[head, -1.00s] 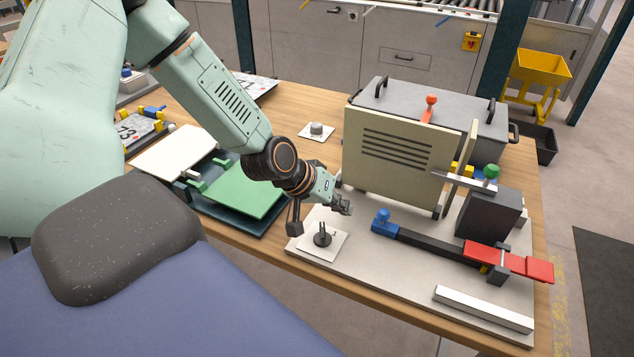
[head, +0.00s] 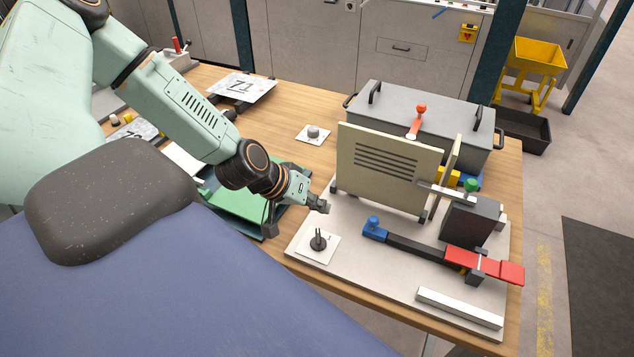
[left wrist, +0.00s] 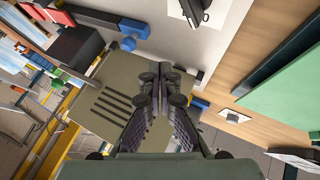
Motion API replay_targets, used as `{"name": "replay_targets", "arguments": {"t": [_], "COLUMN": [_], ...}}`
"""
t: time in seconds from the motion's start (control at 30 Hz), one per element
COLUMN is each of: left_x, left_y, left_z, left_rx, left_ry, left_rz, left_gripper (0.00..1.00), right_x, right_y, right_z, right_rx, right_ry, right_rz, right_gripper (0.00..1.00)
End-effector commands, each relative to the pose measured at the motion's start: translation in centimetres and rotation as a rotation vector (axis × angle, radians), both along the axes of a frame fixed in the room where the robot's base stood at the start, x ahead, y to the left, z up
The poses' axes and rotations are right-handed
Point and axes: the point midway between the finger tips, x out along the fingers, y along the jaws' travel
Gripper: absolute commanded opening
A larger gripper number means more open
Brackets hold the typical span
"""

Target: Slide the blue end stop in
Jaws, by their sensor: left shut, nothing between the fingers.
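The blue end stop (head: 374,228) sits at the left end of a dark bar (head: 416,247) on the pale base plate (head: 345,274). A red block (head: 484,265) is at the bar's right end. The stop also shows in the left wrist view (left wrist: 135,29). My left gripper (head: 323,206) is shut and empty, left of the stop and apart from it, near the beige panel's lower left corner. Its fingers (left wrist: 163,84) show in the left wrist view in front of the slotted beige panel. My right gripper is in neither view.
The beige panel (head: 389,166) stands upright behind the bar, with a grey lidded box (head: 425,125) behind it. A small black post (head: 318,239) stands on a white plate below my left gripper. A white strip (head: 459,313) lies at the front. A green board (head: 242,207) is left.

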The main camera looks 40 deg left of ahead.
Motion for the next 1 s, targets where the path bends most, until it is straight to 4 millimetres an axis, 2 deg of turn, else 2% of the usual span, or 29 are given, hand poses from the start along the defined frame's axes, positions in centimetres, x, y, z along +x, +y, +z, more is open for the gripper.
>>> {"name": "replay_targets", "arguments": {"t": [0.03,0.2,0.83,1.0], "left_x": [-0.2,-0.4,-0.5,-1.9], "left_y": [0.1,0.2,0.2,-1.3], "left_z": [0.5,0.6,0.5,-0.6], "left_rx": [-0.001,-0.001,0.001,0.03], "left_ry": [0.0,0.0,0.002,0.06], "left_rz": [0.001,0.001,-0.001,-0.026], "left_gripper": [0.0,0.0,0.0,0.0], "right_x": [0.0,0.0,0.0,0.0], "right_y": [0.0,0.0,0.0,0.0], "right_z": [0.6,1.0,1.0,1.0], "right_rx": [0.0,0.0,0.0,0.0], "right_ry": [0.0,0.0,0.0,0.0], "right_rz": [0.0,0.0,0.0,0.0], "right_gripper": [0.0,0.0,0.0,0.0]}}
